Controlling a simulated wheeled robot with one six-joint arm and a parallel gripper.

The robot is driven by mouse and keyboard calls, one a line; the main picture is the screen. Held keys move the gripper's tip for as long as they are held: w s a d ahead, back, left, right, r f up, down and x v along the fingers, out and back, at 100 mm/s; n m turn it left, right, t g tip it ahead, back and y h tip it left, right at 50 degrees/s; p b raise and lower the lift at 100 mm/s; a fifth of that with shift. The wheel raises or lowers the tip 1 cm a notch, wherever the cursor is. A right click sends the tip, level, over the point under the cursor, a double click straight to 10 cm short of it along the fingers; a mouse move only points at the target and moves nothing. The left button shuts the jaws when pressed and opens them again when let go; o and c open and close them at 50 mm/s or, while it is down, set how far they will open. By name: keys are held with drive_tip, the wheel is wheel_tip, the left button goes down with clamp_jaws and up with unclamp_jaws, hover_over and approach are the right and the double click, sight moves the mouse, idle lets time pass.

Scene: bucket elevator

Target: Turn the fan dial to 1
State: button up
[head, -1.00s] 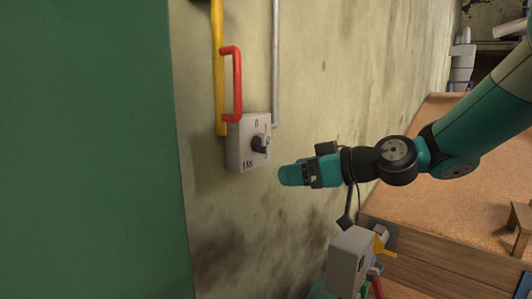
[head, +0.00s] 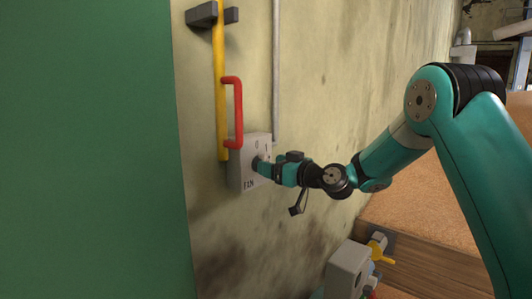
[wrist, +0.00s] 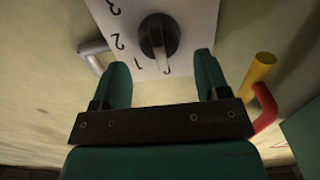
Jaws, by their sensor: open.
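The fan box (head: 240,172), a light grey box marked FAN, is on the wall in the head view. Its dark round dial (wrist: 159,36) shows in the wrist view, with the numbers 3, 2, 1 and 0 around it. The dial's pale pointer line points down in the wrist view, near the 0; its exact setting is hard to tell. My gripper (wrist: 163,80) is open, one finger to each side and short of the dial in the picture. In the head view my gripper (head: 263,167) is at the box face and hides most of the dial.
A red handle (head: 238,105) and a yellow bar (head: 220,80) are just above the box. A grey pipe (head: 276,70) runs up the wall beside it. A green panel (head: 85,150) fills the left. Another grey box (head: 347,268) is lower right.

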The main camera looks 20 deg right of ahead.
drive_tip(key=shift+p+x, duration=0.45)
drive_tip(key=shift+x, duration=1.05)
drive_tip(key=c, duration=0.8)
drive_tip(key=shift+c, duration=0.2)
drive_tip(key=shift+f+m+b, duration=0.1)
drive_tip(key=shift+m+b, duration=0.3)
drive_tip(key=m+b, duration=0.1)
drive_tip(key=m, duration=0.1)
drive_tip(key=m+b, duration=0.1)
drive_tip(key=m, duration=0.2)
drive_tip(key=m+b, duration=0.1)
drive_tip(key=m, duration=0.1)
drive_tip(key=shift+w+d+m, duration=0.15)
drive_tip(key=shift+d+m, duration=0.15)
drive_tip(key=shift+m, duration=0.1)
